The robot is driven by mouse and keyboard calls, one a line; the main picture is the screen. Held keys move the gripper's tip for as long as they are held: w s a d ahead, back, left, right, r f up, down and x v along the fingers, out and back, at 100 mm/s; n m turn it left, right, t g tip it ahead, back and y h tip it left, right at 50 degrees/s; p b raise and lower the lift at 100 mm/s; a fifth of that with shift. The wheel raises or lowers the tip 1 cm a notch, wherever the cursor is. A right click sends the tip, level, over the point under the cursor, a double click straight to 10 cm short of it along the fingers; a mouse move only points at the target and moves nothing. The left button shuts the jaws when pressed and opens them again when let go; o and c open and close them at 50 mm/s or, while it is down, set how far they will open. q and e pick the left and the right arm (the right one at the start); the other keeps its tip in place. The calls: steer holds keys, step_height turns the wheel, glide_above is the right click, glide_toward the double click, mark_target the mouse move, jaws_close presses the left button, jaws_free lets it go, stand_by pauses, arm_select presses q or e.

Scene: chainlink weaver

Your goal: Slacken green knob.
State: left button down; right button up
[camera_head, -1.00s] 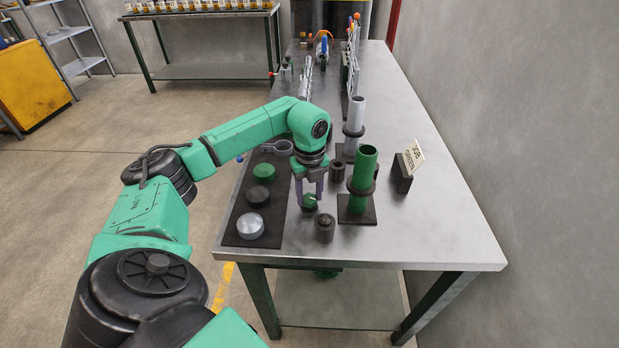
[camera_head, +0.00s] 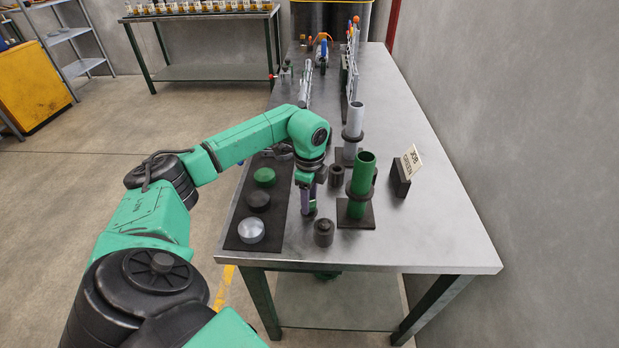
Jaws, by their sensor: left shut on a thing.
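My left gripper (camera_head: 309,211) points down at the front of the steel bench, just right of the black mat. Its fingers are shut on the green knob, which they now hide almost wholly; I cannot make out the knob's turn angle. A green tube (camera_head: 361,176) stands upright in a dark ring holder on a square base, right of the gripper. My right gripper is not in view.
The black mat (camera_head: 281,190) bears green (camera_head: 265,177), black (camera_head: 258,201) and silver (camera_head: 251,230) discs. A dark cylinder (camera_head: 323,233) stands right of the gripper. The bench's right front is clear.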

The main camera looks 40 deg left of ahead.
arm_select(q)
steer(key=shift+w+a+r+n, duration=0.1)
steer(key=shift+w+r+n, duration=0.15)
steer(key=shift+n, duration=0.15)
steer(key=c, duration=0.6)
jaws_free()
steer(key=shift+o, duration=1.3)
steer(key=shift+s, duration=0.1)
steer(key=shift+s+f, duration=0.1)
